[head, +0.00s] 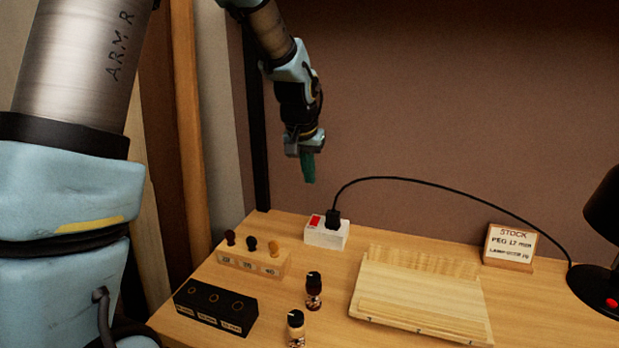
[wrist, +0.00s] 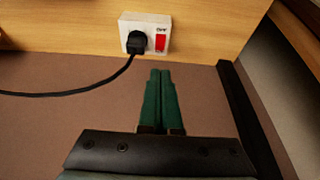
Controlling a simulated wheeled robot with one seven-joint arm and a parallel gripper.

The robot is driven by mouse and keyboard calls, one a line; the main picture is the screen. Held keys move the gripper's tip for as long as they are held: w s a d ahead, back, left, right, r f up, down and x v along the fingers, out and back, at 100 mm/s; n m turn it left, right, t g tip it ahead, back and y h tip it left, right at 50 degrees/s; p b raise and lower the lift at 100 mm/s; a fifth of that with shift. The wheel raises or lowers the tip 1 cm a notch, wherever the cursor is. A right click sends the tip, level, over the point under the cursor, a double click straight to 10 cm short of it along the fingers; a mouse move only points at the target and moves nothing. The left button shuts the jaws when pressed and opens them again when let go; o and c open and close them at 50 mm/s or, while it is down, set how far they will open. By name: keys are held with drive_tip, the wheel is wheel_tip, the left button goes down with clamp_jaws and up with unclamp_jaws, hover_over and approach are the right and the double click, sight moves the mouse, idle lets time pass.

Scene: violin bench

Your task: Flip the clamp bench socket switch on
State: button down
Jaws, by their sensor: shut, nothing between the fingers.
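The socket (head: 326,236) is a white box at the back of the bench, with a red switch (head: 315,221) on its left and a black plug (head: 333,219) on its right. In the wrist view the socket (wrist: 146,21) shows at the top, with the red switch (wrist: 160,42) to the right of the plug (wrist: 137,42). A small label sits by the switch, too small to read surely. My gripper (head: 309,181) has green fingers, shut and empty, above the socket and a little to its left. In the wrist view the gripper (wrist: 161,72) points toward the socket, apart from it.
A black cable (head: 440,184) arcs from the plug to a black lamp (head: 600,285) at right. A peg block (head: 252,262), black block (head: 216,308), two bottles (head: 313,290), a wooden board (head: 420,297) and a stock sign (head: 509,247) stand on the bench. A black post (head: 256,150) rises at the back left.

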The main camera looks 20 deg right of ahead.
sight(316, 217)
drive_tip(key=b, duration=0.3)
drive_tip(key=w+d+b, duration=0.1)
drive_tip(key=b, duration=0.2)
drive_tip(key=shift+r, duration=0.2)
drive_tip(key=p+x, duration=0.1)
drive_tip(key=x, duration=0.5)
drive_tip(key=p+x, duration=0.1)
drive_tip(key=x, duration=0.5)
drive_tip(key=shift+s+a+f, duration=0.1)
drive_tip(key=shift+s+f, duration=0.05)
drive_tip(key=shift+f, duration=0.95)
drive_tip(key=shift+f, duration=0.3)
